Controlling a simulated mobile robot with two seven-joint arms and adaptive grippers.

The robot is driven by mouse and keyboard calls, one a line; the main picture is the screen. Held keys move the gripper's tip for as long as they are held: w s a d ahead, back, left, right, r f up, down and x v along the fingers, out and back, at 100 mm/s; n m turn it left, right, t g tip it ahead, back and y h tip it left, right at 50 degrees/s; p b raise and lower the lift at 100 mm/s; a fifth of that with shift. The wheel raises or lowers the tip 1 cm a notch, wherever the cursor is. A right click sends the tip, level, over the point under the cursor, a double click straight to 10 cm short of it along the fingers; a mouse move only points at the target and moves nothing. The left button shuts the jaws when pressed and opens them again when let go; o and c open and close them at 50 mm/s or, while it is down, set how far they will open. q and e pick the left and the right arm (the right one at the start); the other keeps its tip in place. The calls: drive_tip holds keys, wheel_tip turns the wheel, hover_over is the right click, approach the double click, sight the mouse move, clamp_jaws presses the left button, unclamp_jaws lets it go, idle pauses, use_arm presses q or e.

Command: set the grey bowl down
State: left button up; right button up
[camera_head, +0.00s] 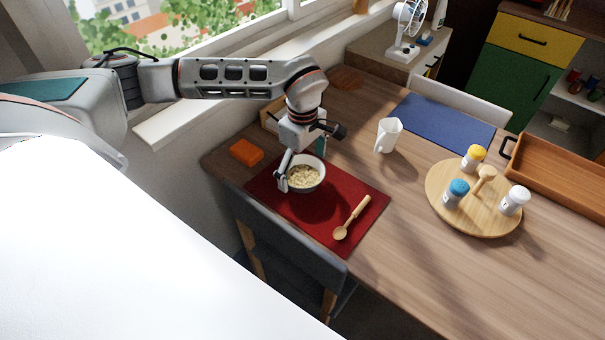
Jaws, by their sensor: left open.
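The grey bowl (318,181) holds pale, lumpy food (303,176). It looks upright on or just above the red placemat (342,238), with a dark shadow around its lower right; I cannot tell for certain that it touches the mat. My left gripper (301,158) is open at the bowl's left and back rim, one finger at the left side and the other near the back. A wooden spoon (353,217) lies on the placemat to the right of the bowl. My right gripper is out of view.
An orange block (246,152) lies left of the placemat. A white mug (387,136) stands behind it, near a blue placemat (447,124). A round board (476,222) with several shakers and a wooden tray (560,180) stand right. The table's front right is clear.

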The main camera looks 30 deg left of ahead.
sight(302, 183)
use_arm(q)
wheel_tip(302, 183, up, 9)
drive_tip(key=shift+r+p, duration=0.2)
drive_tip(key=shift+p, duration=0.1)
drive_tip(key=shift+s+f, duration=0.1)
idle(0.4)
